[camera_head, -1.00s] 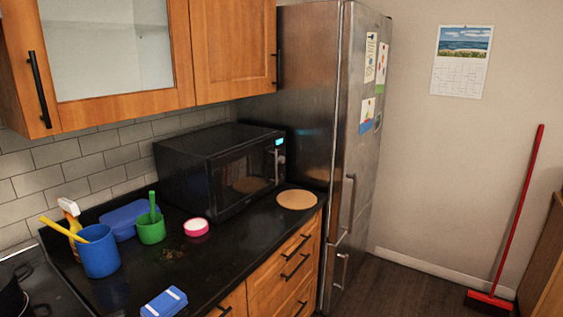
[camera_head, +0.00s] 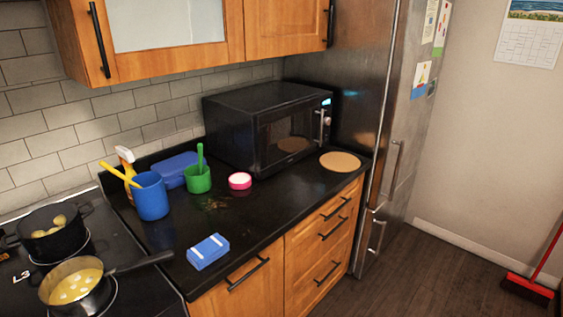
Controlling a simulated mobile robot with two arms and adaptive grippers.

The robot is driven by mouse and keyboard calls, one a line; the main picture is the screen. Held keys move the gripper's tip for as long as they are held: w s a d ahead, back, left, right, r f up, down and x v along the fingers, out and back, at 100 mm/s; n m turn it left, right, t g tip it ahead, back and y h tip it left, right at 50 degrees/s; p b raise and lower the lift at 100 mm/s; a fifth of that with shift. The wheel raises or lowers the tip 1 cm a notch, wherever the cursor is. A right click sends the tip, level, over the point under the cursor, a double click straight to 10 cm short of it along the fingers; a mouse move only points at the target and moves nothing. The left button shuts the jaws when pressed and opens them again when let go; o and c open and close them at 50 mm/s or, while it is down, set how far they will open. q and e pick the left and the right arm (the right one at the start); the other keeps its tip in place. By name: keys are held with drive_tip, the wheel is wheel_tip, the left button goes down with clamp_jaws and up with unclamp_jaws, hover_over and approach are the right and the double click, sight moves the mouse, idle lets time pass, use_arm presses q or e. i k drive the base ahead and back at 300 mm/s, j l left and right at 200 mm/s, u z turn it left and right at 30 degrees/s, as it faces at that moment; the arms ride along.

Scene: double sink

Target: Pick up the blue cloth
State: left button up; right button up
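A folded blue cloth (camera_head: 208,251) with white stripes lies flat on the black countertop (camera_head: 262,216), close to its front edge. Nothing touches it or covers it. Neither of my grippers shows in the head view.
Behind the cloth stand a blue mug (camera_head: 151,197), a green cup (camera_head: 198,179), a spray bottle (camera_head: 126,166), a blue box (camera_head: 175,167) and a pink-rimmed round item (camera_head: 240,181). The microwave (camera_head: 265,125) is further right. A pan (camera_head: 78,287) points its handle towards the cloth.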

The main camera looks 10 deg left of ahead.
sight(204, 253)
drive_tip(key=u, duration=0.9)
drive_tip(key=i+l+u, duration=0.1)
drive_tip(key=l+u, duration=0.15)
drive_tip(key=u, duration=0.2)
drive_tip(key=l+u, duration=0.3)
drive_tip(key=u, duration=0.15)
drive_tip(key=l+u, duration=0.65)
drive_tip(key=u, duration=0.25)
